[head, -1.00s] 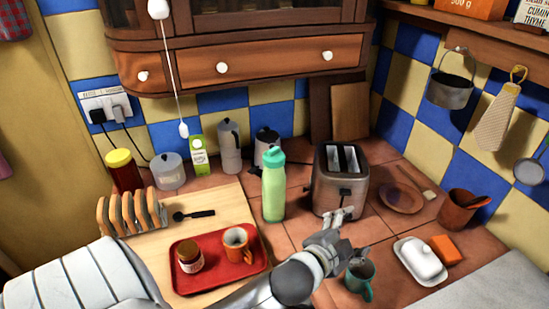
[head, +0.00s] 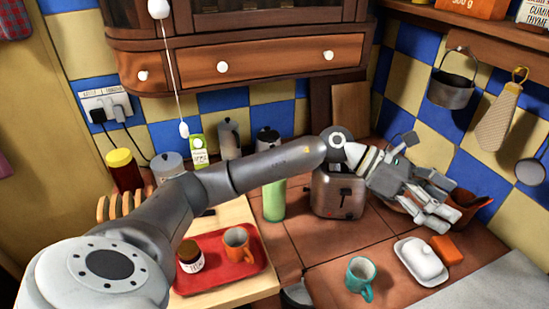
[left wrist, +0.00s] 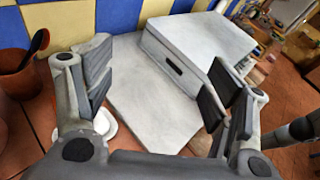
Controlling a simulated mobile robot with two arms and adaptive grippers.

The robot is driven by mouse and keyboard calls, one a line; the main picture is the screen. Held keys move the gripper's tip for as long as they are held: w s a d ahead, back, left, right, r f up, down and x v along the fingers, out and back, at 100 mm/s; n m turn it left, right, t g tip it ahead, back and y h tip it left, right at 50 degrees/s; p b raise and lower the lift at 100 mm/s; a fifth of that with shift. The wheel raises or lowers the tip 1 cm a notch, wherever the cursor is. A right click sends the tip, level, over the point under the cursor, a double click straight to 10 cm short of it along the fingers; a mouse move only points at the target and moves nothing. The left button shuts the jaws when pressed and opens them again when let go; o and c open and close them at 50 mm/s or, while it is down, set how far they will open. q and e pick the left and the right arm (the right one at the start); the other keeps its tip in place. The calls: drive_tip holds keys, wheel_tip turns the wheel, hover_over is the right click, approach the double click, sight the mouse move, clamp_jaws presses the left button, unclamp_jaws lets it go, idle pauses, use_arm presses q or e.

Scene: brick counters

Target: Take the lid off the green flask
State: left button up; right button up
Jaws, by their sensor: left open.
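The green flask (head: 274,201) stands upright on the tiled counter, left of the toaster. Its top, with the lid, is hidden behind my left arm in the head view. My left gripper (head: 441,207) is open and empty, well to the right of the flask, in the air over the right end of the counter. In the left wrist view, the open fingers of my left gripper (left wrist: 158,95) have nothing between them, and the flask does not show there. My right gripper is in neither view.
The toaster (head: 338,196) stands right of the flask, partly behind my arm. A teal mug (head: 360,277), a butter dish (head: 421,261) and an orange block (head: 445,249) are at the front right. A red tray (head: 214,283) holds a jar and an orange mug.

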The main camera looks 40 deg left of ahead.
use_arm(q)
drive_tip(key=w+a+f+m+g+y, duration=0.15)
drive_tip(key=a+y, duration=0.25)
drive_tip(key=a, duration=0.5)
drive_tip(key=w+a+f+m+y, duration=0.15)
drive_tip(key=a+y, duration=0.25)
drive_tip(key=a, duration=0.5)
drive_tip(key=s+a+r+y, duration=0.2)
drive_tip(key=a, duration=0.5)
drive_tip(key=s+a+r+g+y, duration=0.1)
drive_tip(key=s+a+r+y, duration=0.1)
drive_tip(key=a, duration=0.5)
drive_tip(key=s+a+r+g+y, duration=0.1)
drive_tip(key=s+a+r+y, duration=0.1)
drive_tip(key=a, duration=0.5)
drive_tip(key=shift+s+a+r+n+y, duration=0.1)
drive_tip(key=shift+s+r+n+y, duration=0.2)
drive_tip(key=shift+n+y, duration=0.1)
drive_tip(key=shift+s+a+f, duration=0.1)
drive_tip(key=shift+a+f, duration=0.05)
drive_tip(key=shift+f, duration=0.15)
wheel_tip(320, 180, down, 4)
drive_tip(key=shift+f, duration=0.25)
drive_tip(key=shift+f+p, duration=0.35)
drive_tip(key=shift+f, duration=0.2)
wheel_tip(320, 180, down, 4)
drive_tip(key=shift+r+p, duration=0.2)
drive_tip(key=shift+p, duration=0.45)
drive_tip(key=shift+w+f, duration=0.2)
drive_tip(key=shift+f, duration=0.25)
